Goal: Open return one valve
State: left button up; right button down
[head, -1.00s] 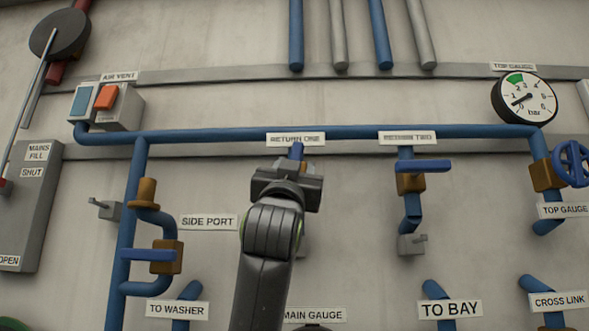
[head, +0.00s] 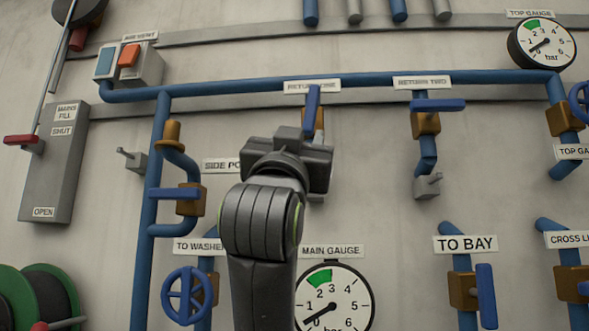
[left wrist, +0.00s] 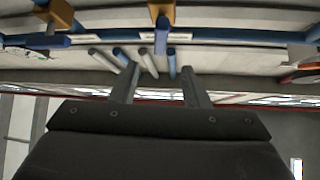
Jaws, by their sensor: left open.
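The return one valve has a blue lever (head: 313,100) standing upright, in line with its pipe, below the RETURN ONE label (head: 312,87). Its brass body (head: 320,118) is partly hidden by my gripper. My left gripper (head: 288,155) is just below the lever in the head view, its fingers hidden there. In the left wrist view, which is upside down, the open fingers (left wrist: 160,74) are empty, and the return one lever (left wrist: 161,32) lies beyond them, apart from both. My right gripper is not in view.
The return two valve's blue lever (head: 438,105) lies crosswise to the right. The side port lever (head: 174,194) is at the left. The main gauge (head: 334,300) is below right of my arm. A blue header pipe (head: 250,85) runs above.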

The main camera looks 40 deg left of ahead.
pick_arm(q)
jog(key=b+v, duration=0.1)
jog(key=v, duration=0.2)
jog(key=shift+s, duration=0.1)
jog(key=shift+f, duration=0.1)
dwell(0.5)
